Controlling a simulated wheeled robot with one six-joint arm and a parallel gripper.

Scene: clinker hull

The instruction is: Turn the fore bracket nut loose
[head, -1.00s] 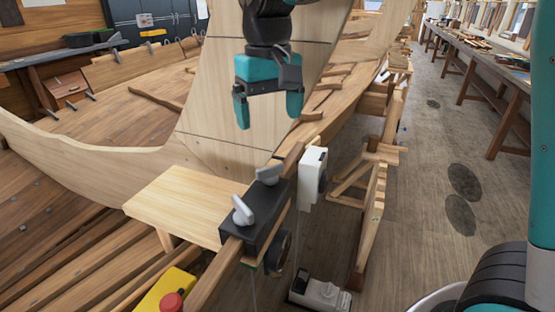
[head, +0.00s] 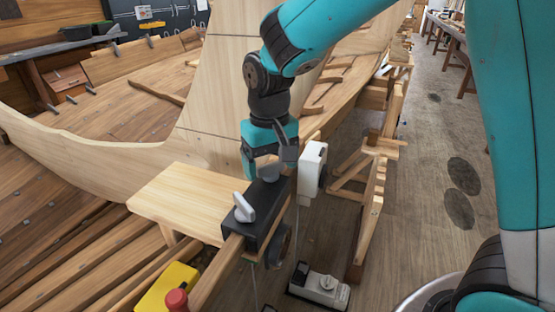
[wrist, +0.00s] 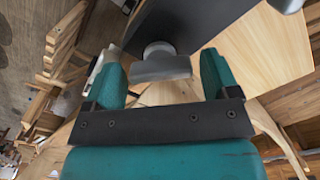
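A black bracket (head: 262,222) sits on a wooden rail, with two grey wing nuts on top. The nearer wing nut (head: 242,207) is upright in plain view; part of it shows at the top right of the wrist view (wrist: 286,4). The farther wing nut (wrist: 160,64) lies between my fingers in the wrist view, its wing running across from finger to finger. In the head view my gripper (head: 268,168) hangs over the bracket's far end and partly hides that nut. My gripper is open, with a small gap visible on each side of the nut.
A white box (head: 313,168) stands close to the right of my gripper. A pale wooden board (head: 185,200) lies to the left. A yellow box (head: 165,288) with a red button (head: 177,299) is at the front. The tall wooden stem (head: 215,95) rises behind.

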